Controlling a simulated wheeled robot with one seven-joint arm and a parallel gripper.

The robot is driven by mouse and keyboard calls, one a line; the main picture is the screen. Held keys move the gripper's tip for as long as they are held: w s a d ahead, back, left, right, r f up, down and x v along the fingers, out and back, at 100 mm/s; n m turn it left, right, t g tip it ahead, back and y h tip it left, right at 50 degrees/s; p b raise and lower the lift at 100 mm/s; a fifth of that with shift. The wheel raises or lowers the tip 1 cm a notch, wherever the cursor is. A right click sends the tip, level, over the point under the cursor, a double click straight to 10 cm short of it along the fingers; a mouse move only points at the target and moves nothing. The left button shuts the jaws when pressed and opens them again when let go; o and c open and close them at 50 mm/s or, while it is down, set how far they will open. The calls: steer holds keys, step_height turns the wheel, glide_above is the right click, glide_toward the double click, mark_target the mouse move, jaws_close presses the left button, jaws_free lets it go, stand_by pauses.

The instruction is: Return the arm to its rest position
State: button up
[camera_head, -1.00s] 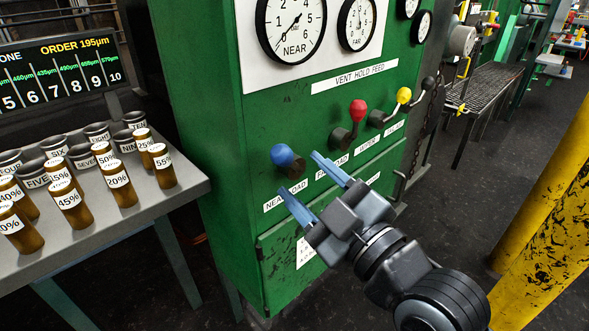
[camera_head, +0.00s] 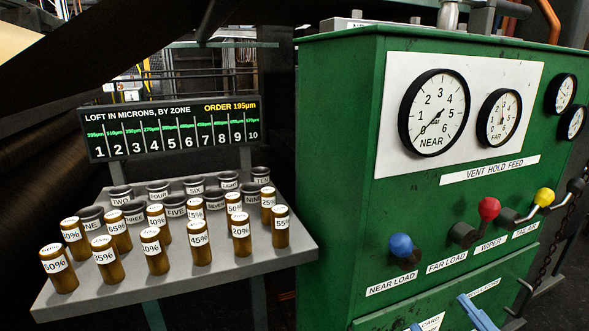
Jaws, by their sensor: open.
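My gripper (camera_head: 446,318) shows only at the bottom edge, where its two blue fingertips stand apart with nothing visible between them. The rest of my arm is out of view. The fingertips are in front of the lower part of the green control cabinet (camera_head: 335,170), below the blue NEAR LOAD knob (camera_head: 401,245) and clear of it in the picture. The red FAR LOAD knob (camera_head: 489,208), the yellow knob (camera_head: 544,197) and a black knob (camera_head: 576,185) follow to the right.
A grey bench (camera_head: 290,255) at left holds several brown bottles with percent labels and dark numbered cups. A display board (camera_head: 170,127) stands behind it, reading ORDER 195µm. The NEAR gauge (camera_head: 435,112) and FAR gauge (camera_head: 498,118) are on the cabinet.

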steer(key=s+d+f+m+g+h+p, duration=0.1)
steer(key=s+m, duration=0.3)
steer(key=s, duration=1)
steer(key=s+d+f+m+g+h+p, duration=0.1)
steer(key=s+m+p, duration=0.3)
steer(key=s, duration=1)
steer(key=shift+f+m+g+h+p, duration=0.3)
steer(key=shift+f+g+p, duration=0.05)
steer(key=shift+f+g, duration=0.55)
